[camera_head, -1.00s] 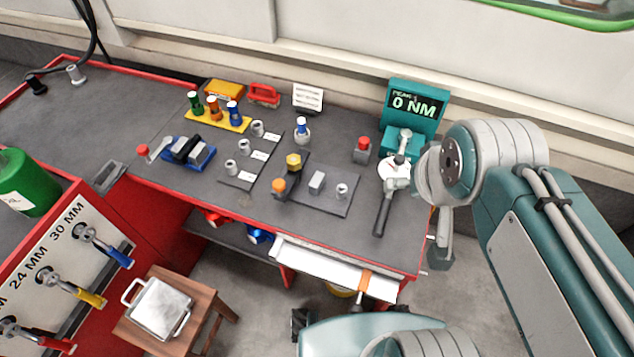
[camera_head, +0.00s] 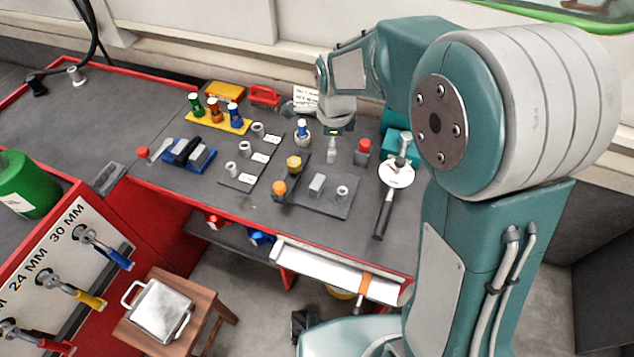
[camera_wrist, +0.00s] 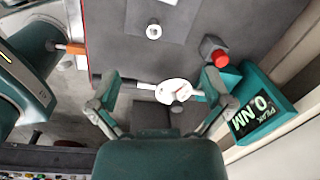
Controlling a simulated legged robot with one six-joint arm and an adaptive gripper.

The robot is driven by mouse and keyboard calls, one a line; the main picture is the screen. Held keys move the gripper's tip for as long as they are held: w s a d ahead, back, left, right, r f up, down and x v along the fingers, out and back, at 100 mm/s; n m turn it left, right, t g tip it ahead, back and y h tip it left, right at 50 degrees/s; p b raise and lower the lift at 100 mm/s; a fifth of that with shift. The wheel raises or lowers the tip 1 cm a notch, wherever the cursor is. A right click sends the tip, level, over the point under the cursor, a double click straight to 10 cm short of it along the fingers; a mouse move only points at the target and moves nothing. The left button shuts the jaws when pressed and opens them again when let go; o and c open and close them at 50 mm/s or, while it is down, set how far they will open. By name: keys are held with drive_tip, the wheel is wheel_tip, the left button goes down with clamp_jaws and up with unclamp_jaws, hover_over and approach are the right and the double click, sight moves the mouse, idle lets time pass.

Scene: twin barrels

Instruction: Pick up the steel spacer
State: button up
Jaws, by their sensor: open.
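A small steel ring-shaped piece, seemingly the steel spacer (camera_head: 342,191), stands on the right part of a dark grey plate (camera_head: 335,208) on the bench. It also shows near the top of the wrist view (camera_wrist: 153,31), with a dark hole in its top. My gripper (camera_head: 318,130) is high over the back of the bench, behind the spacer and apart from it. In the wrist view my gripper (camera_wrist: 160,82) has its fingers spread wide with nothing held. The spacer lies beyond the fingertips there.
A grey block (camera_head: 316,184) sits beside the spacer. A torque wrench with a white dial (camera_head: 397,174) and a red-capped piece (camera_head: 362,150) are to the right. A blue-topped bottle (camera_head: 303,133) is near my gripper. Small steel cylinders (camera_head: 245,148) stand by white labels.

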sight(317, 181)
drive_tip(key=w+a+f+m, duration=0.1)
drive_tip(key=f, duration=0.5)
drive_tip(key=a+f+m, duration=0.1)
drive_tip(key=f, duration=0.5)
drive_tip(key=w+a+f+m+g, duration=0.1)
drive_tip(key=f+m, duration=0.1)
drive_tip(key=f, duration=0.4)
drive_tip(key=shift+w, duration=0.3)
drive_tip(key=shift+r, duration=0.1)
drive_tip(key=c, duration=1.2)
